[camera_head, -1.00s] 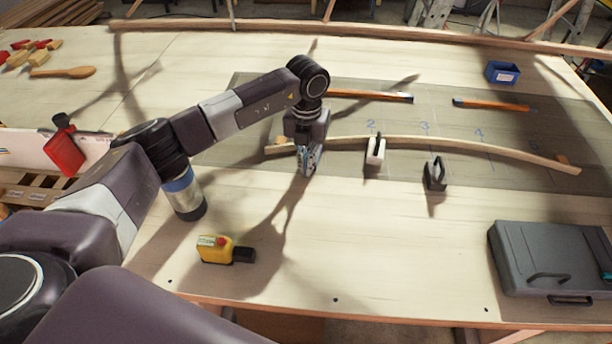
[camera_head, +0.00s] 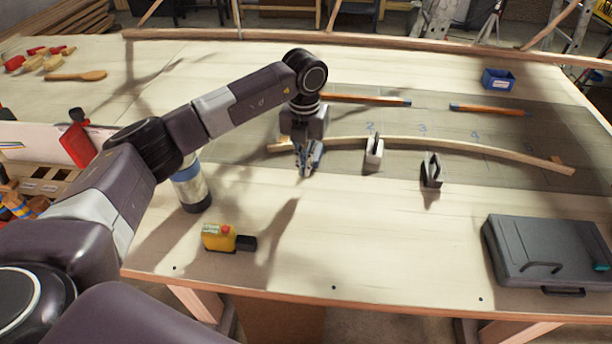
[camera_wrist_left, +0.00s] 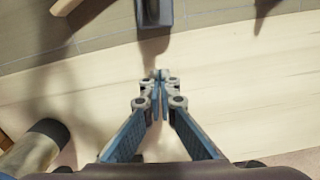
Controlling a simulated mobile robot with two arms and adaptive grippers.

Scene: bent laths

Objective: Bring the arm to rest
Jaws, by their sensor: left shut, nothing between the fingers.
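My left gripper (camera_head: 306,172) hangs fingers down over the table, in front of the left end of a long bent lath (camera_head: 440,146). Its fingers are closed together and hold nothing; the wrist view shows the blue fingers (camera_wrist_left: 160,82) meeting at their tips. The lath curves across a dark marked mat (camera_head: 510,130) with handwritten numbers. My right gripper is not in view.
A yellow tape measure (camera_head: 218,238) lies near the front edge. A can (camera_head: 190,188) stands beside my left arm. A grey case (camera_head: 550,250) lies at the right front, a blue box (camera_head: 498,78) at the back right. Orange-brown bars (camera_head: 488,110) lie behind the lath. The front middle is clear.

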